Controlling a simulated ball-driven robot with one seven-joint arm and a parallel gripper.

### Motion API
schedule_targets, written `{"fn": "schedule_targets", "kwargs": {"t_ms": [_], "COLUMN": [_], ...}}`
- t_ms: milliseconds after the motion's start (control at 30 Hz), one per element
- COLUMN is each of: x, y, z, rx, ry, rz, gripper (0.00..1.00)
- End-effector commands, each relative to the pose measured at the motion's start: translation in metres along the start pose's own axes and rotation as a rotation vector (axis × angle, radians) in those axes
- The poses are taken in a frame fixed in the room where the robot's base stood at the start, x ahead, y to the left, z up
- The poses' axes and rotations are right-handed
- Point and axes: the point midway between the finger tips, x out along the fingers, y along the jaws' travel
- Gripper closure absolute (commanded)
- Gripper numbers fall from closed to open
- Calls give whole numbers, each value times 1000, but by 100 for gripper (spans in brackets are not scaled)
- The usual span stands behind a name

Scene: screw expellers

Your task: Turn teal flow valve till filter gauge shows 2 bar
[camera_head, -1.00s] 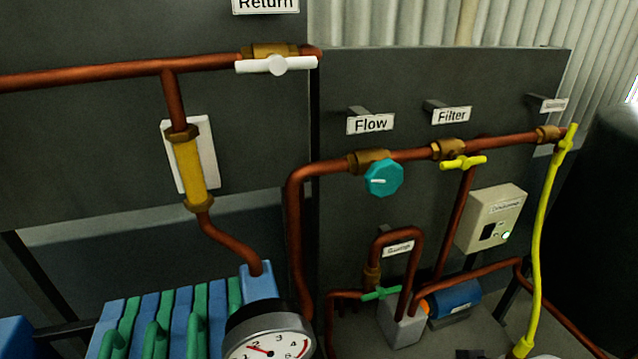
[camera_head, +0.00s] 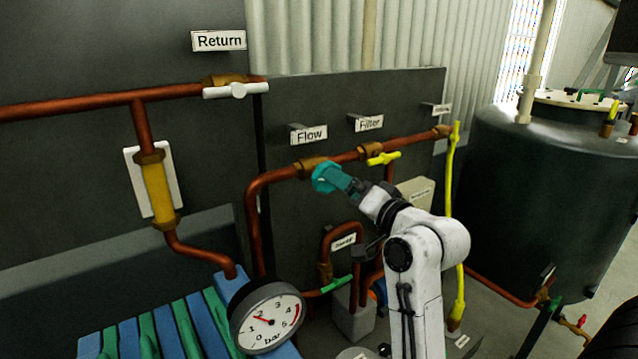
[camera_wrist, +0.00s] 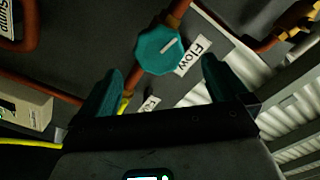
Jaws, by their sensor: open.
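The teal flow valve (camera_head: 322,177) is a faceted knob on the copper pipe under the "Flow" sign (camera_head: 309,135). In the wrist view the knob (camera_wrist: 158,52) shows a white pointer line and lies ahead, between my fingers. My gripper (camera_wrist: 162,66) is open, with a teal finger on either side. In the head view my gripper (camera_head: 345,183) overlaps the knob, so contact cannot be told there. The round pressure gauge (camera_head: 268,318), marked "bar", is at the lower middle. Its red needle points up-left, between 1 and 2. Which line it serves is not shown on its face.
A yellow-handled valve (camera_head: 383,158) under the "Filter" sign (camera_head: 369,123) sits close right of the knob. A white-handled valve (camera_head: 237,91) is up left. Copper pipes (camera_head: 256,215) run around. A large dark tank (camera_head: 545,190) stands at right.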

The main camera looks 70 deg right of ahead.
Motion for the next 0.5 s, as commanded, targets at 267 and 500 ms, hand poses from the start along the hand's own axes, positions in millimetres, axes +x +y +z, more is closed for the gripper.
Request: {"fn": "schedule_targets", "kwargs": {"t_ms": [267,500], "x": [53,78], "y": [-1,0], "z": [-1,0], "rx": [0,-1], "ry": [-2,-2], "rz": [1,2], "gripper": [0,0]}}
